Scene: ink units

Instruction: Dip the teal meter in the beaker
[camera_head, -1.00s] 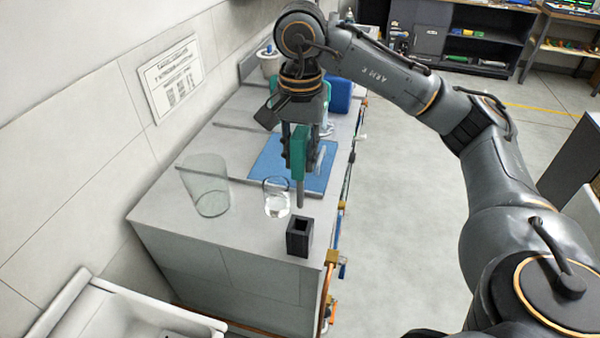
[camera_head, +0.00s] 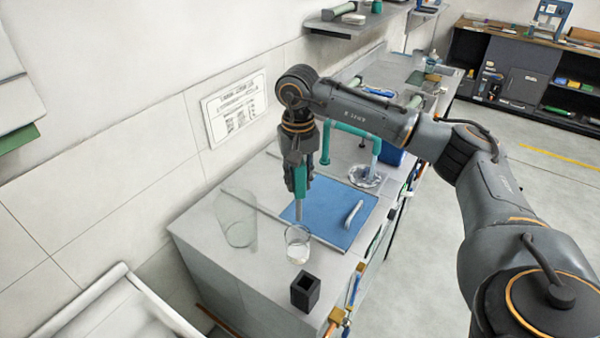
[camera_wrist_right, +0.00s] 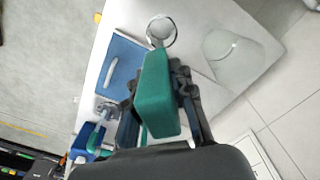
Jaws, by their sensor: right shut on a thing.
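My right gripper (camera_head: 298,168) is shut on the teal meter (camera_head: 301,183), which hangs upright with its thin grey probe pointing down. The probe's tip is at the rim of the small glass beaker (camera_head: 297,246) in the head view; I cannot tell whether it is inside. The beaker holds some clear liquid and stands on the grey counter (camera_head: 262,268). In the right wrist view the meter's teal body (camera_wrist_right: 158,95) covers the probe, and the beaker's round rim (camera_wrist_right: 161,30) shows just beyond it. My left gripper is not in view.
A larger glass vessel (camera_head: 237,222) stands left of the beaker. A black square holder (camera_head: 305,292) stands in front, near the counter edge. A blue mat (camera_head: 330,222) with a pale bar (camera_head: 353,214) lies behind. A teal pipe (camera_head: 376,155) stands farther back.

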